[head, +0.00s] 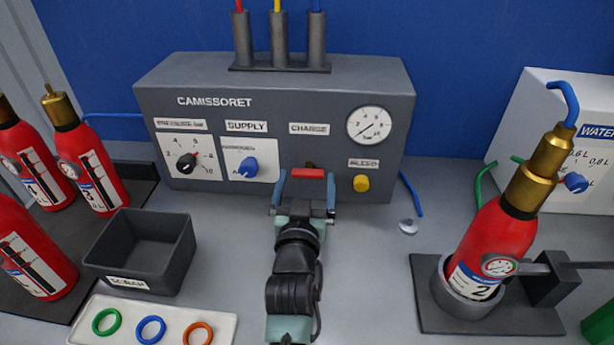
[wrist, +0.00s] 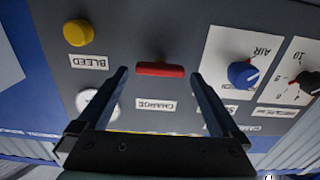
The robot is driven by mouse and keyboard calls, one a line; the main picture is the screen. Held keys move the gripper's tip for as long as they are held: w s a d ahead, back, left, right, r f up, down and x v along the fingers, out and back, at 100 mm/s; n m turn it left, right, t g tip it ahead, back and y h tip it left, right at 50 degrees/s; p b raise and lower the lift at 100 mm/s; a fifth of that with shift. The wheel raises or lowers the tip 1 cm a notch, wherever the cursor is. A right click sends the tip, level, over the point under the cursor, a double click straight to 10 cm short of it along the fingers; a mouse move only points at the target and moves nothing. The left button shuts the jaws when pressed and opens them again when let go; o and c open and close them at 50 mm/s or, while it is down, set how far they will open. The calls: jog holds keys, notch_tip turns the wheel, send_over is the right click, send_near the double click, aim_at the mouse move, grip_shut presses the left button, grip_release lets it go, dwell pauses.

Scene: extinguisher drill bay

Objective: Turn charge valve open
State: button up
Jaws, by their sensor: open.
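The charge valve's red bar handle (wrist: 160,69) lies level across the grey panel (head: 270,95), beside the CHARGE label (wrist: 155,105) in the wrist view. My gripper (wrist: 158,75) is open, its two fingers on either side of the handle with a gap at each end. In the head view my gripper (head: 305,186) is in front of the panel below the CHARGE label, and the red handle (head: 308,173) shows between the fingers. I cannot tell how deep the fingertips reach past the handle. My gripper hides the valve's lower part in the head view.
A blue supply knob (head: 248,167) and a black selector (head: 187,161) sit left of the valve, a yellow bleed knob (head: 361,183) and a gauge (head: 369,125) right. A dark bin (head: 140,252) stands front left. A red extinguisher (head: 490,240) stands in a holder at right.

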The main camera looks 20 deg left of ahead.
jog(key=shift+x, duration=0.85)
jog(key=c, duration=1.2)
